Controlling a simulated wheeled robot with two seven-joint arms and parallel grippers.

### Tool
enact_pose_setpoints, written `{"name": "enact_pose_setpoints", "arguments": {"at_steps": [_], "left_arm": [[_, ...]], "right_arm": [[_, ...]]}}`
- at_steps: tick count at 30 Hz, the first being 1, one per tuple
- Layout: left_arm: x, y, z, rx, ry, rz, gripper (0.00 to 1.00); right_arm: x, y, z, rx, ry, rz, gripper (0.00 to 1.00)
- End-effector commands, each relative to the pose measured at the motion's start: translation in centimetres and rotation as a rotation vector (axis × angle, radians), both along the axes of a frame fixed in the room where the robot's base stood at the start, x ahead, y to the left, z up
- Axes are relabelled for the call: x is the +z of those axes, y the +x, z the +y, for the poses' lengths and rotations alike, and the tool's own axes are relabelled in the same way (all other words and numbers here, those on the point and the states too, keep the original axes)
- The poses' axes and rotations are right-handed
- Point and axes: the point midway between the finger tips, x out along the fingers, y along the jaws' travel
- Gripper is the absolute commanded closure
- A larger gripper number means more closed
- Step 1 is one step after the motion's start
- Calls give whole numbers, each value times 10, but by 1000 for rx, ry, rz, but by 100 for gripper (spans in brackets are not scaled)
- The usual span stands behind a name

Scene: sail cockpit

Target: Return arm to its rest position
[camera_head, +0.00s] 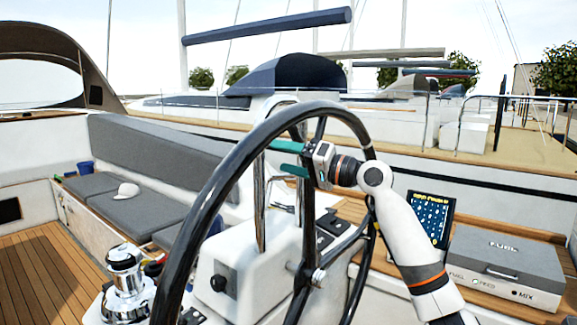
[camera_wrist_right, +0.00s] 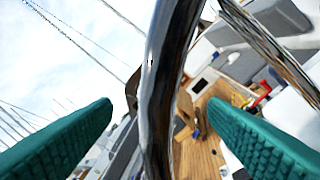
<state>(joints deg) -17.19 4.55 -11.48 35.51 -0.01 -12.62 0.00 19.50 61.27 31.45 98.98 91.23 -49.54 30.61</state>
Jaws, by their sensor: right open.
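My right arm (camera_head: 410,220), white with orange bands, reaches up from the lower right in the head view. Its right gripper (camera_head: 273,155) is open, with teal fingers pointing left near the black steering wheel (camera_head: 205,207). In the right wrist view, the right gripper (camera_wrist_right: 160,107) has its two teal fingers wide apart. A dark glossy curved bar runs between them there; I cannot tell whether it is the wheel rim or a rail, or whether they touch. My left arm and gripper are not in view.
A white pedestal (camera_head: 250,265) with chrome rails stands behind the wheel. A winch (camera_head: 125,270) is at the lower left. A grey-lidded box (camera_head: 507,258) and a dark panel (camera_head: 431,215) are at the right. A white cap (camera_head: 127,191) lies on the grey bench cushions (camera_head: 95,187).

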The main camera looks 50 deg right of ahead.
Motion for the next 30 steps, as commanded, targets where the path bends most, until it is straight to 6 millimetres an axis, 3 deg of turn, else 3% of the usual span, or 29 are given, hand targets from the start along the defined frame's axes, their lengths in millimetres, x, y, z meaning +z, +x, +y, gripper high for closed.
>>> {"name": "enact_pose_setpoints", "arguments": {"at_steps": [16,20,23,26,30], "left_arm": [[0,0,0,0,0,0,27],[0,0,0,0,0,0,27],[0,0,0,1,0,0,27],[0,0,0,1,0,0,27],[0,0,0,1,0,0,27]], "right_arm": [[0,0,0,0,0,0,32],[-15,8,-7,-19,6,21,32],[-54,25,-22,-67,18,70,32],[-118,46,-42,-139,17,153,32],[-224,65,-62,-234,-10,292,32]]}}
